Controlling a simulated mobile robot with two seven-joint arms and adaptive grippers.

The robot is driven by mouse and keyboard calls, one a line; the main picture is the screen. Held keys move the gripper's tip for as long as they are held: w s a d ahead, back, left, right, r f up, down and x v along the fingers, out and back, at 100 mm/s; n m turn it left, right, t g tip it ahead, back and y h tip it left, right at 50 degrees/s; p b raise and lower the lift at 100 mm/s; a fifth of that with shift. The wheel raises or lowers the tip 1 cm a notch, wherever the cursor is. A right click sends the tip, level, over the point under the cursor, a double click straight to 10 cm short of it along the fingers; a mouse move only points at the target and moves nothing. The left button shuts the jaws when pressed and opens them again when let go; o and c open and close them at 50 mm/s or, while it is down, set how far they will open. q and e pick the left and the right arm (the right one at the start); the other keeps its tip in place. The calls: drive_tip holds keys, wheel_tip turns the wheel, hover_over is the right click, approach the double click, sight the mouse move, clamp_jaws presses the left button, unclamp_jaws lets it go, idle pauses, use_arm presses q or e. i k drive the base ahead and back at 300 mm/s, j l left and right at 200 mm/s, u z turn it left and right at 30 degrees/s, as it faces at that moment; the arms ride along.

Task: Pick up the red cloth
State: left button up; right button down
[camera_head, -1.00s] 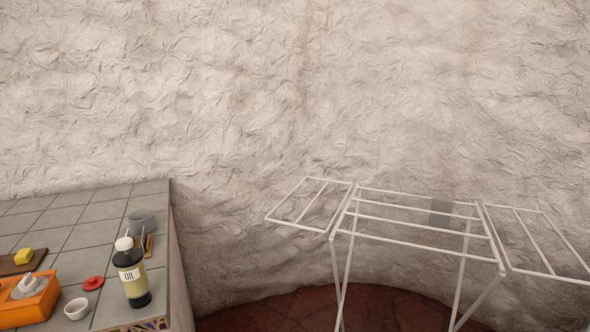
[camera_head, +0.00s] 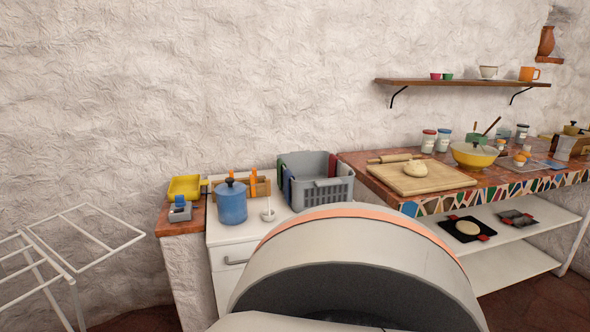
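A grey slatted basket (camera_head: 322,191) stands on the white cabinet top, right of the blue pot. A dark red cloth-like strip (camera_head: 332,165) shows at its back right rim. Dark blue cloth (camera_head: 287,187) hangs over its left side, with a narrow reddish edge beside it. At this size I cannot tell for certain which piece is the red cloth. The basket's inside is mostly hidden. Neither of my grippers is in view.
A blue lidded pot (camera_head: 231,203) and a small white bowl (camera_head: 268,214) stand left of the basket. A tiled counter (camera_head: 400,205) with a dough board (camera_head: 420,178) is at right. A drying rack (camera_head: 95,240) stands at left. A large pale rounded shape blocks the lower middle.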

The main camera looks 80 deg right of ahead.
sight(333, 159)
drive_tip(key=z, duration=2.8)
drive_tip(key=i+j+u, duration=0.1)
drive_tip(key=i+j, duration=0.15)
drive_tip(key=i, duration=0.25)
drive_tip(key=i+j+u, duration=0.1)
drive_tip(key=i+j, duration=0.15)
drive_tip(key=i, duration=0.25)
drive_tip(key=u, duration=1.5)
drive_tip(key=z, duration=1.9)
drive_tip(key=i, duration=0.05)
